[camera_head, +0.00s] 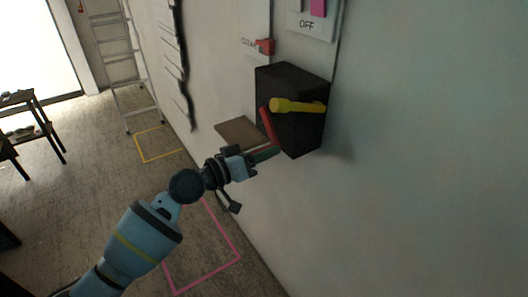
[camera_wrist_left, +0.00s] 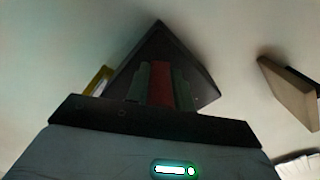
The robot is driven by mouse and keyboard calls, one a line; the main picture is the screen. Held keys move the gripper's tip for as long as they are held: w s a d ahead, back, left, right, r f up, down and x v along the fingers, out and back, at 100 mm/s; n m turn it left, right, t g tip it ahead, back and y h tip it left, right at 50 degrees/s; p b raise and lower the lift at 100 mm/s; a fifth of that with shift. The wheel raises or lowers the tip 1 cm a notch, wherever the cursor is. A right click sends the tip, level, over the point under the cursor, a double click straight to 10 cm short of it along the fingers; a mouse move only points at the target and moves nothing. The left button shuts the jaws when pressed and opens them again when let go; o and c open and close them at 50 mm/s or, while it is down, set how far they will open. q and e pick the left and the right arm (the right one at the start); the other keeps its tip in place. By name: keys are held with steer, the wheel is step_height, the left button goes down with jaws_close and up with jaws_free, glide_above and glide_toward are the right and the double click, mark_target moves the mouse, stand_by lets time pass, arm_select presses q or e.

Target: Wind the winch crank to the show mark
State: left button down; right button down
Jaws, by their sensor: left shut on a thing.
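The winch is a black box (camera_head: 304,126) fixed to the wall, and it also shows in the left wrist view (camera_wrist_left: 190,55). A thick yellow bar (camera_head: 297,106) lies across its front, roughly level, with a rounded left end. A red bar (camera_head: 268,124) slants down from near that end, and seems to be the crank's handle. My left gripper (camera_head: 266,154) is at the red bar's lower end. In the left wrist view its greenish fingers are shut on the red bar (camera_wrist_left: 161,84). I cannot make out which mark is the show mark. My right gripper is not in view.
A brown ledge (camera_head: 241,133) juts from the wall left of the winch. A small red block (camera_head: 265,46) beside lettering and a panel marked OFF (camera_head: 307,24) are above. A ladder (camera_head: 123,62) leans at the back left. The wall to the right is bare.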

arm_select(q)
steer(key=c, duration=1.2)
jaws_free()
steer(key=shift+s+d+r, duration=0.15)
steer(key=shift+s+r, duration=0.05)
steer(key=shift+w+f, duration=0.1)
steer(key=shift+a, duration=0.3)
steer(key=b+v, duration=0.1)
steer(key=v, duration=0.6)
steer(key=shift+s, duration=0.3)
steer(key=shift+c, duration=0.5)
